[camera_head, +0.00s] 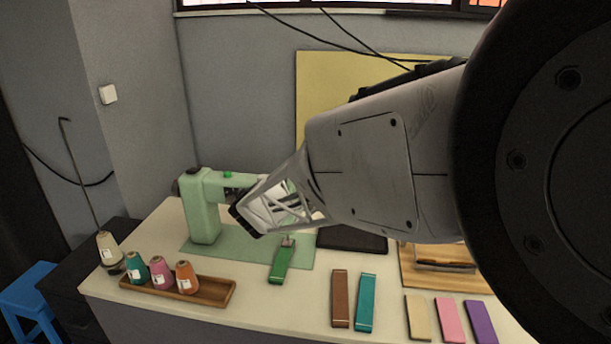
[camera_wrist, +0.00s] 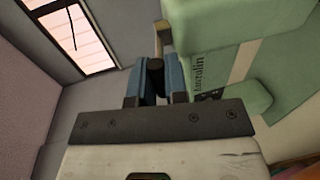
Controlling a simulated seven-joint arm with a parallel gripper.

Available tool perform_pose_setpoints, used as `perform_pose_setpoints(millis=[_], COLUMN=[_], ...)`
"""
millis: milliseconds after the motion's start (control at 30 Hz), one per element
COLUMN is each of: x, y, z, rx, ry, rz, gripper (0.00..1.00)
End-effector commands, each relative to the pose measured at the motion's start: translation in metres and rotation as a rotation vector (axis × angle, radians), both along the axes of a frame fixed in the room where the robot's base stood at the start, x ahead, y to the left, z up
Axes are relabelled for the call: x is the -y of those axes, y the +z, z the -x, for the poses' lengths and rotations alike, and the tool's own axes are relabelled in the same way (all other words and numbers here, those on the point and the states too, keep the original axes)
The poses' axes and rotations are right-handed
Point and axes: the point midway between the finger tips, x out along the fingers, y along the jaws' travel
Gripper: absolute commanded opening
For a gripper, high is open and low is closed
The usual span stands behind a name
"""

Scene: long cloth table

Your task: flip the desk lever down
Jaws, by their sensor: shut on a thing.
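A pale green sewing machine (camera_head: 203,208) stands on a green mat (camera_head: 300,247) at the back left of the table. My gripper (camera_head: 248,218) reaches to the front of the machine in the head view, and the arm covers much of the machine's right end. In the wrist view the machine (camera_wrist: 215,25) fills the upper right. There my gripper (camera_wrist: 155,75) is shut, its blue-sided fingers around a small dark piece, which seems to be the lever. A tan strip (camera_wrist: 163,38) stands just beyond the fingertips, beside the machine. Whether the lever is up or down cannot be told.
A wooden tray (camera_head: 215,293) with several thread cones lies front left. A green-handled item (camera_head: 281,262) lies on the table below my gripper. Several coloured strips lie along the front right. A wooden board (camera_head: 440,277) is at the right. My arm hides the back right.

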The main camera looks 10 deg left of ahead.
Motion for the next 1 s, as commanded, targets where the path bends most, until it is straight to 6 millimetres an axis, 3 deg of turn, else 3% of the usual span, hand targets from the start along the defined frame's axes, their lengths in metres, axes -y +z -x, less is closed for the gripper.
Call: perform_pose_setpoints(millis=[467, 500, 667, 1000], x=[0.0006, 0.0006, 0.0005, 0.0003], y=[-0.0022, -0.0023, -0.0019, -0.001], z=[0.0001, 0.0001, 0.0002, 0.0009], rx=[0.012, 0.012, 0.012, 0.013], ry=[-0.001, -0.001, -0.001, -0.001], rz=[0.001, 0.001, 0.001, 0.001], gripper=[0.0, 0.15, 0.38, 0.38])
